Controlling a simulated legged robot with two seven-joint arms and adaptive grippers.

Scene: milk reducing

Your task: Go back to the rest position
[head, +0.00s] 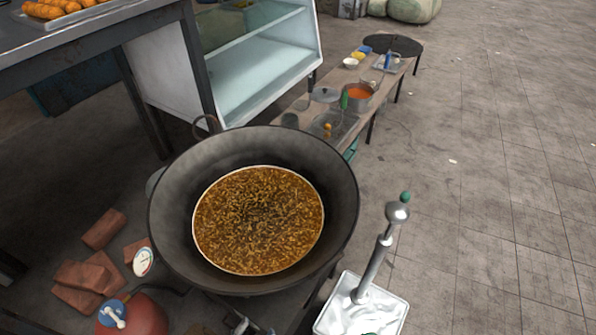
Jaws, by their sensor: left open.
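A large dark wok (170,235) sits in the middle of the head view, holding a brown, grainy mass (258,220). A metal tool (376,262) with a rounded, green-tipped top stands tilted in a square container (340,318) with white contents, right of the wok. My left gripper (242,323) shows only in small part at the bottom edge, just below the wok's near rim. It is open, and I see nothing held in it. My right gripper is not in view.
A red gas cylinder (132,316) with a gauge (143,262) stands at bottom left, near bricks (104,229). A low bench (378,92) with pots and bowls runs behind the wok. A steel table (70,38) is at upper left.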

